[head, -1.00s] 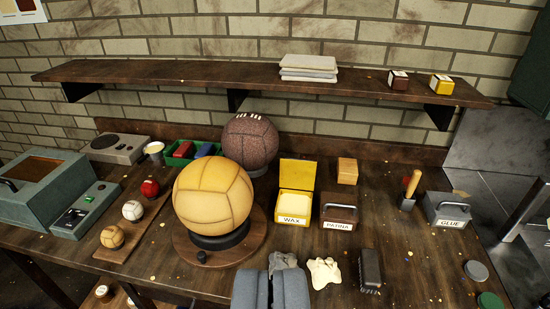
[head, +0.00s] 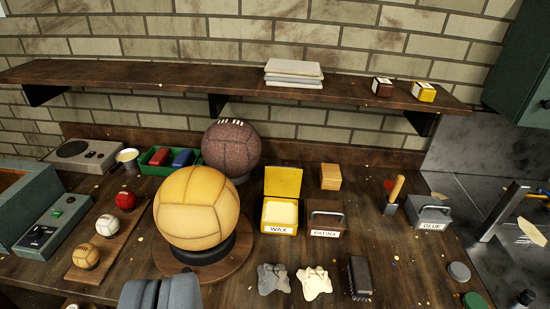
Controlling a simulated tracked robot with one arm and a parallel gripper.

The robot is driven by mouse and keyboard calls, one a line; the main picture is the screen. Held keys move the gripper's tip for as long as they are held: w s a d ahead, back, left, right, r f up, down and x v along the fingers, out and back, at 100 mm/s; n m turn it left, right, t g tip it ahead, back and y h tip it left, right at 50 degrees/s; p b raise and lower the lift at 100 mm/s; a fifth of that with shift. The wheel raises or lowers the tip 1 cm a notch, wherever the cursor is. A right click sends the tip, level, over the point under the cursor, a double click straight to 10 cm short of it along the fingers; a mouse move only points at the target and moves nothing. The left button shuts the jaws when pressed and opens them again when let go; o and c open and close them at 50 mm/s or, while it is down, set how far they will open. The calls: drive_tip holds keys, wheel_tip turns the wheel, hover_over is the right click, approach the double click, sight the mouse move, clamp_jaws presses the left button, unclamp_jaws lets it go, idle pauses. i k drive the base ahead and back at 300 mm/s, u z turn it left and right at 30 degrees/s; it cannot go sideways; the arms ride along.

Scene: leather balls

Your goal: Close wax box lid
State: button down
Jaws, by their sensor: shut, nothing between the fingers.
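The yellow wax box (head: 279,229) stands on the workbench right of the big tan ball, with a "WAX" label on its front. Its lid (head: 283,182) is open and stands upright at the back edge. Pale wax (head: 279,212) shows inside. My gripper (head: 160,292) is at the bottom edge, left of and nearer than the box, with its two grey fingers together and nothing between them. It is well apart from the box.
The patina box (head: 325,218) stands close to the right of the wax box, with a wooden block (head: 330,177) behind. The tan ball (head: 196,208) sits on a round stand to the left. Grey (head: 273,279) and cream (head: 314,282) cloths and a brush (head: 359,277) lie in front.

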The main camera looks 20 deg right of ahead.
sight(283, 181)
drive_tip(key=i, duration=0.85)
drive_tip(key=z, duration=0.05)
